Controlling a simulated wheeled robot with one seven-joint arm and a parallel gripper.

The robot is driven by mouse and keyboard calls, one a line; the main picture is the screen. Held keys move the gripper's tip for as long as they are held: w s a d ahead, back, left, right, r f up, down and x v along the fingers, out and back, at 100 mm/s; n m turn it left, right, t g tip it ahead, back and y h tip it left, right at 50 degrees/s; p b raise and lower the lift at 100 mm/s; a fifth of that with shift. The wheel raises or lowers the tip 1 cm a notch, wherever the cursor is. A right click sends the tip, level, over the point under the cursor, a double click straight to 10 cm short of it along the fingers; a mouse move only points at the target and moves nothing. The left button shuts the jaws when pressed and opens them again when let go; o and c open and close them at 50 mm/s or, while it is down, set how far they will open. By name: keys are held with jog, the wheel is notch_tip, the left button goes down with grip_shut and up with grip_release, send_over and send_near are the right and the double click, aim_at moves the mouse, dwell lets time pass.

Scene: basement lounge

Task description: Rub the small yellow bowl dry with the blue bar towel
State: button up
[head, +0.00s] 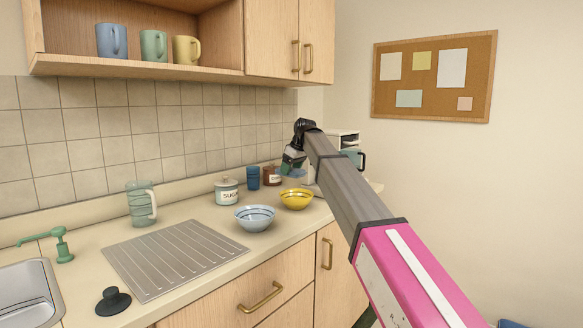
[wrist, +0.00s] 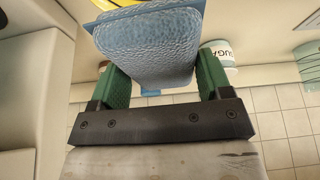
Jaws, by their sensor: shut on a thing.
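The small yellow bowl (head: 296,200) sits upright on the counter in the head view, right of a striped blue bowl. My gripper (head: 292,164) is above and behind the yellow bowl, apart from it as far as I can tell. In the wrist view, my gripper's green fingers (wrist: 165,72) are either side of the textured blue bar towel (wrist: 146,48), shut on it. The towel hides part of what lies beyond. Whether the bowl is wet cannot be seen.
The striped blue bowl (head: 255,217), sugar jar (head: 226,191), blue cup (head: 253,177) and brown jar (head: 271,176) stand close by. A glass pitcher (head: 141,203), metal drainboard (head: 175,258) and sink (head: 28,293) are further left.

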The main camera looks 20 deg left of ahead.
jog(key=shift+r, duration=0.4)
jog(key=shift+r, duration=0.1)
